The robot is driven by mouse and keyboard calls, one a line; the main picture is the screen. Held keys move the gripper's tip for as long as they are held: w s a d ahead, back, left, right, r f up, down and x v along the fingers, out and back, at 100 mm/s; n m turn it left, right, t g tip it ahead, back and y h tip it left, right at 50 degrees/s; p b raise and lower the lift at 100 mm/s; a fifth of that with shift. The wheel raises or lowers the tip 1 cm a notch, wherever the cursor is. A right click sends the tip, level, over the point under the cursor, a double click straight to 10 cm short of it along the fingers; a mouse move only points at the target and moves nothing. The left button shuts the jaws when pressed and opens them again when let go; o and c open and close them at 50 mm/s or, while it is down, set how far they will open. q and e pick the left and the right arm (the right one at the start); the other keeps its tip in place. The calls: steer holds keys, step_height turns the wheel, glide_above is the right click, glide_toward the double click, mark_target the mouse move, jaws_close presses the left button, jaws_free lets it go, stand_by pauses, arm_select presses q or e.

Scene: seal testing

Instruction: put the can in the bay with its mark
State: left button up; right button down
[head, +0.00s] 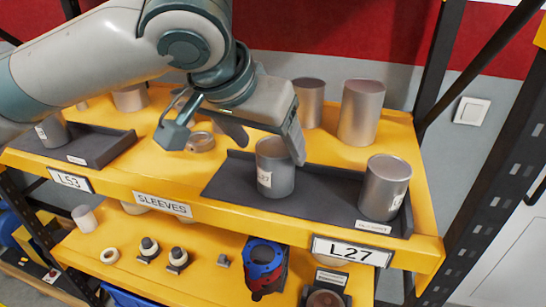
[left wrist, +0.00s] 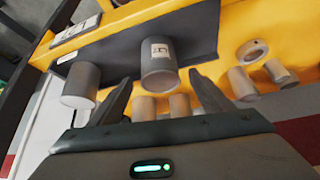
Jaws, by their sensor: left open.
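A grey metal can (head: 275,172) with a white label stands upright in the dark tray (head: 232,182) behind the L27 sign (head: 352,251); its mark is too small to read surely. My left gripper (head: 270,149) is open, its fingers at either side of this can's upper part in the head view. In the left wrist view the can (left wrist: 160,68) shows between and beyond the fingertips (left wrist: 160,78); I cannot tell whether they touch it. A second labelled can (head: 385,188) stands at the tray's right end. Another labelled can (head: 52,131) stands in the L53 tray (head: 100,147). My right gripper is not in view.
Plain metal sleeves (head: 361,112) stand behind the L27 tray, and a low ring (head: 200,142) lies to its left. The yellow shelf (head: 150,180) is clear between the trays. A lower shelf holds small fittings and a blue-red part (head: 264,262). A dark post (head: 490,160) bounds the right.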

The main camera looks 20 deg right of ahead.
arm_select(q)
steer(key=b+v, duration=0.1)
steer(key=v, duration=0.6)
steer(key=shift+b, duration=0.4)
